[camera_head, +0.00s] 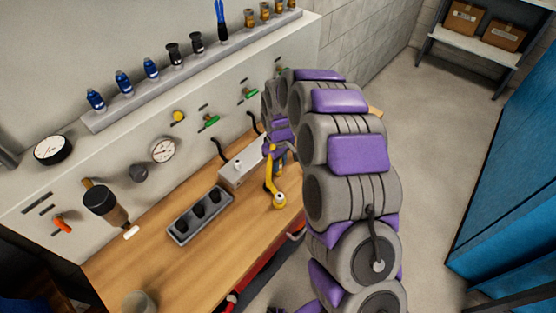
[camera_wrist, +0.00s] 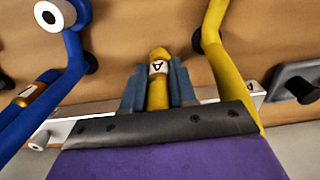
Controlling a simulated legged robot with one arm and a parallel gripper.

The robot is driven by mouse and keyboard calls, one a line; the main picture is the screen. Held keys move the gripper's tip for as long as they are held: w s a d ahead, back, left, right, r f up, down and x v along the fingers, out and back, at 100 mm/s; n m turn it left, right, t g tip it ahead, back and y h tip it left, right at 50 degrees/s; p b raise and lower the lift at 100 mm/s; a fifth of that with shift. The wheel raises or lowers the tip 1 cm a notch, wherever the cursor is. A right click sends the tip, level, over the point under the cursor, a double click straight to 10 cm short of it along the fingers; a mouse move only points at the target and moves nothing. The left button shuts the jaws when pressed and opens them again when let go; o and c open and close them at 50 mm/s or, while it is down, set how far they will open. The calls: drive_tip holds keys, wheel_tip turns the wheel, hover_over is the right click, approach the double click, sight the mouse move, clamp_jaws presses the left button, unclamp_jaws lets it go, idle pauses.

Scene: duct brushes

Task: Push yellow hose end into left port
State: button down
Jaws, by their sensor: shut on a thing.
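My gripper (camera_wrist: 158,88) is shut on a yellow hose end (camera_wrist: 158,66) marked with a dark letter on a white label. The grey-blue fingers lie on either side of it. A yellow hose (camera_wrist: 228,68) runs down the right of the wrist view. In the head view, yellow hose (camera_head: 270,177) hangs beside my gripper, with a yellow fitting (camera_head: 279,201) low over the bench. A pale box (camera_head: 243,163) stands on the bench left of my gripper. The left port cannot be made out, nor whether the hose end touches anything.
A blue hose (camera_wrist: 60,75) with a white ring end is at the left of the wrist view. The panel behind carries gauges (camera_head: 163,150) and green valves (camera_head: 211,122).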

drive_tip(key=shift+r, duration=0.1)
drive_tip(key=shift+r+p, duration=1.4)
drive_tip(key=shift+r, duration=1.5)
